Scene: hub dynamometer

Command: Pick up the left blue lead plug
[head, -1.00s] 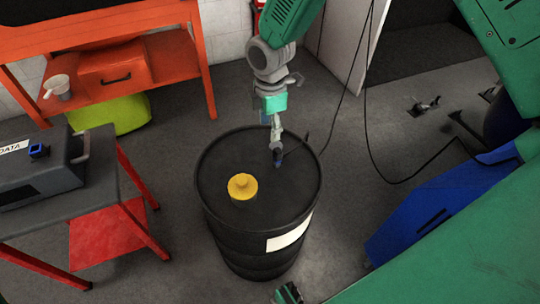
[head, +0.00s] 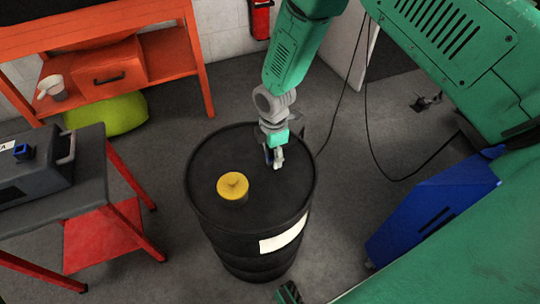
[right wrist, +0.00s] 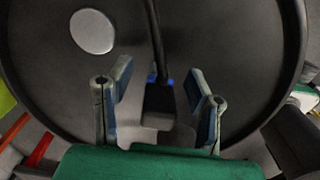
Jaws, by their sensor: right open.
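A dark lead plug with blue edges (right wrist: 160,95) lies on the black drum's top in the right wrist view, its black cable running up the picture. My right gripper (right wrist: 158,88) is open, with one finger on each side of the plug; I cannot tell whether either touches it. In the head view my right gripper (head: 275,160) points down over the far right part of the drum lid and hides the plug. My left gripper is not in view.
The black drum (head: 225,210) carries a yellow cap (head: 232,186) left of my gripper. A grey case (head: 35,180) with a blue fitting (head: 23,151) sits on the table at left. An orange bench (head: 172,68) stands behind. A black cable (head: 367,120) hangs at right.

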